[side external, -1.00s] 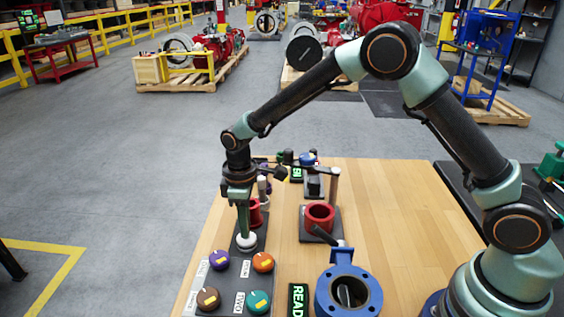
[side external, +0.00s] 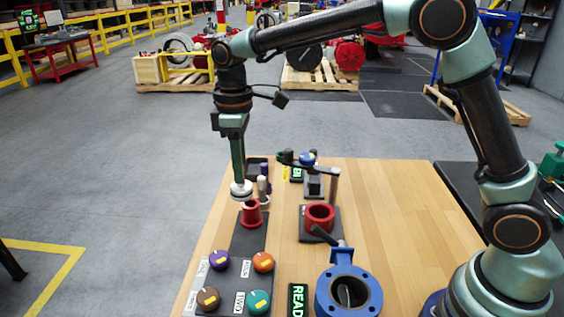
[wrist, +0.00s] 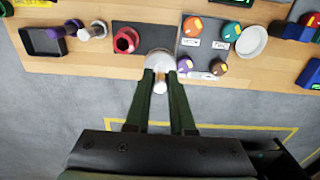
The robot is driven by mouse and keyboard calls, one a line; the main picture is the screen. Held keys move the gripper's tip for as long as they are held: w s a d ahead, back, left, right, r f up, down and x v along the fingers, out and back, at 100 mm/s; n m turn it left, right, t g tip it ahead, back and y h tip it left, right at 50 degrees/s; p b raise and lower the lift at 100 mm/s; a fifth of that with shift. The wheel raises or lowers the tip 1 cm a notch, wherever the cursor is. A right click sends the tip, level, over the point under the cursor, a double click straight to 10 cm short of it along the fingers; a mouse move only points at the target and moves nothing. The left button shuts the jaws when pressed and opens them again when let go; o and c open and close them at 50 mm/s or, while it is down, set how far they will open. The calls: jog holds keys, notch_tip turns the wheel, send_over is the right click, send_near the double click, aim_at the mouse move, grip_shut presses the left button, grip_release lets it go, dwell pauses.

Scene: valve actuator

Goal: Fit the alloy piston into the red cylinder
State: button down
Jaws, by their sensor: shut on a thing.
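The alloy piston is a pale disc (side external: 241,188) below my fingertips, and it also shows in the wrist view (wrist: 160,57). A short pale stem rises from it between the fingers. My gripper (side external: 238,175) is shut on the piston and points straight down, holding it in the air. A small red flanged piece (side external: 251,214) stands on the dark mat just below and right of the piston; it shows open-topped in the wrist view (wrist: 126,40). A larger red cylinder (side external: 319,214) with an open top stands on a dark plate farther right. The piston is apart from both.
Purple (side external: 219,259), orange (side external: 263,261), brown (side external: 208,298) and teal knobs (side external: 258,301) sit in front. A blue flanged valve body (side external: 349,289) stands front right. A post with an arm (side external: 334,187) rises behind the larger red cylinder. A black tray (wrist: 48,43) lies at the back.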

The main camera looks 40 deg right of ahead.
notch_tip(320, 180, up, 4)
jog(key=shift+r, duration=0.1)
jog(key=shift+d+r, duration=0.15)
jog(key=shift+d, duration=0.05)
jog(key=s+d+f+m, duration=0.3)
jog(key=d+f, duration=0.1)
jog(key=d, duration=0.4)
jog(key=s+d+f+m, duration=0.3)
jog(key=s+d+f, duration=0.1)
jog(key=d, duration=0.4)
jog(key=shift+s+d+f, duration=0.15)
jog(key=shift+d+f, duration=0.05)
jog(key=shift+f, duration=0.25)
jog(key=shift+f, duration=2.9)
jog(key=shift+f, duration=1.95)
